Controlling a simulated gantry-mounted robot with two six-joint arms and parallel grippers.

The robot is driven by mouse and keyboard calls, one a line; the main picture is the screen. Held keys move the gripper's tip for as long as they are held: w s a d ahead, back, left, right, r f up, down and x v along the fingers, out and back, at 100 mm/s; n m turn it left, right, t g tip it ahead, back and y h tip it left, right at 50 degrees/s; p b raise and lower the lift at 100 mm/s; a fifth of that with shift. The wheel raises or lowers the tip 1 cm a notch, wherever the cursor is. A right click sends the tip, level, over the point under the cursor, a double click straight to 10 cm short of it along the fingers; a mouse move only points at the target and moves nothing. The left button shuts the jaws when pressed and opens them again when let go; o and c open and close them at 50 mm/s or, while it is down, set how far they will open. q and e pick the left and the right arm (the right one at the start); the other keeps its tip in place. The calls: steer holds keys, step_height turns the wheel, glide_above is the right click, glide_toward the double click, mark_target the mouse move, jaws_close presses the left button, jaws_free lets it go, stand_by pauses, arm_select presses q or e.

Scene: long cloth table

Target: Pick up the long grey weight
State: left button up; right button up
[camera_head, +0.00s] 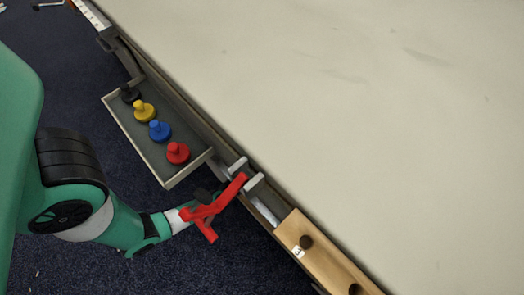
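My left gripper (243,178) comes in from the left on a green arm, with red parts reaching the table's edge. Two pale grey blocks stand at its tip; I cannot tell whether they are its fingertips or parts of the ledge. A grey metallic strip (264,208) lies just beyond the tip, beside the wooden block. It may be the long grey weight, but it is partly hidden and I cannot be sure. I cannot tell whether the gripper touches it or how far the fingers are apart. My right gripper is not in view.
A grey tray (168,181) along the table's edge holds black (129,95), yellow (145,111), blue (160,131) and red (178,153) knobbed pieces. A wooden block (322,254) with dark knobs and a "3" label is at the lower right. The pale tabletop (400,130) is clear.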

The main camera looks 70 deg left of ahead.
arm_select(q)
steer(key=shift+s, duration=0.1)
steer(key=shift+c, duration=1)
jaws_close()
steer(key=shift+r, duration=0.2)
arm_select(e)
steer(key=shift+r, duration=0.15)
